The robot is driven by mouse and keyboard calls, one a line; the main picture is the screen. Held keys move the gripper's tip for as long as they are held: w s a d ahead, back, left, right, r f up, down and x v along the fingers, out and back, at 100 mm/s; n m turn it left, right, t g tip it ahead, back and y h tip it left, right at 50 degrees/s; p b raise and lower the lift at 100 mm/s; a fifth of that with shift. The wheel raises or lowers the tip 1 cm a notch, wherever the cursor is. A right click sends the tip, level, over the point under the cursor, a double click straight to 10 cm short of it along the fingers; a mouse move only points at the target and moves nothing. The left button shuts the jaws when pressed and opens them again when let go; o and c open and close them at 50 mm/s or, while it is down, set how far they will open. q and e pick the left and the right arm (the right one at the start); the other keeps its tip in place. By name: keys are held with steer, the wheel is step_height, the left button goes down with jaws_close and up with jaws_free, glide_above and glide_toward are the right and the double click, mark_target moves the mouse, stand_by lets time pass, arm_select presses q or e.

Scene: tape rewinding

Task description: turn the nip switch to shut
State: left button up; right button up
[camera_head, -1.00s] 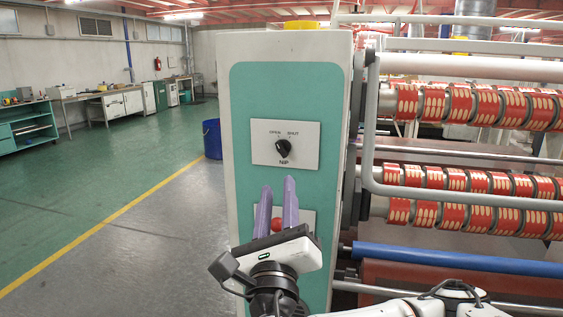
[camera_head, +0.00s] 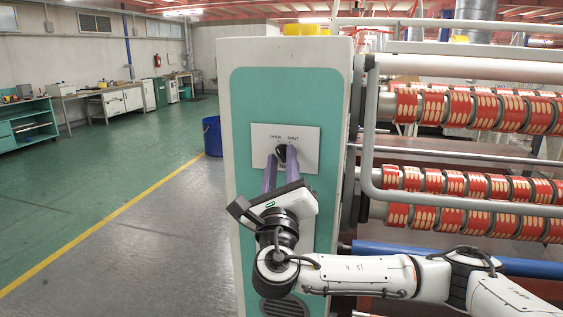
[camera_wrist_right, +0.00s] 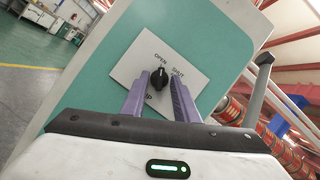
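The black nip switch knob (camera_head: 281,152) sits on a white plate (camera_head: 309,136) marked OPEN and SHUT, on the machine's green and white end panel. It also shows in the wrist view (camera_wrist_right: 160,78). I cannot tell clearly which label its pointer faces. My right gripper (camera_head: 281,157) is open, its purple fingers pointing up at the plate. In the wrist view my right gripper (camera_wrist_right: 159,80) has one finger on each side of the knob, with gaps between. The fingers hide the lower plate. My left gripper is not in view.
Rollers with red and cream tape rolls (camera_head: 462,105) and a grey bent guard bar (camera_head: 369,140) stand right of the panel. A blue roller (camera_head: 450,257) runs lower right. A blue bin (camera_head: 212,137) stands left behind the panel. The floor at left is clear.

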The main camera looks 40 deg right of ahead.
jaws_close()
steer(key=shift+f, duration=0.1)
steer(key=m+h+b, duration=0.1)
steer(key=m, duration=0.1)
steer(key=shift+f+m+b, duration=0.15)
steer(key=shift+m+b, duration=0.15)
steer(key=m+h+b, duration=0.1)
steer(key=m, duration=0.1)
steer(key=m+g, duration=0.1)
steer(key=shift+w+a+m+g+h+b, duration=0.15)
steer(key=shift+m+g+h+b, duration=0.15)
steer(key=shift+m+h+b, duration=0.1)
steer(key=shift+w+a+r+m+g+h+b, duration=0.1)
steer(key=shift+m+g+h+b, duration=0.6)
steer(key=shift+m, duration=1.1)
steer(key=shift+w+a+r+m+g+h+b, duration=0.1)
steer(key=shift+m+g+h+b, duration=0.3)
steer(key=shift+m+g, duration=1)
steer(key=shift+w+r+m+g+h+b, duration=0.1)
steer(key=shift+m+g+h+b, duration=0.45)
steer(key=shift+m, duration=1.95)
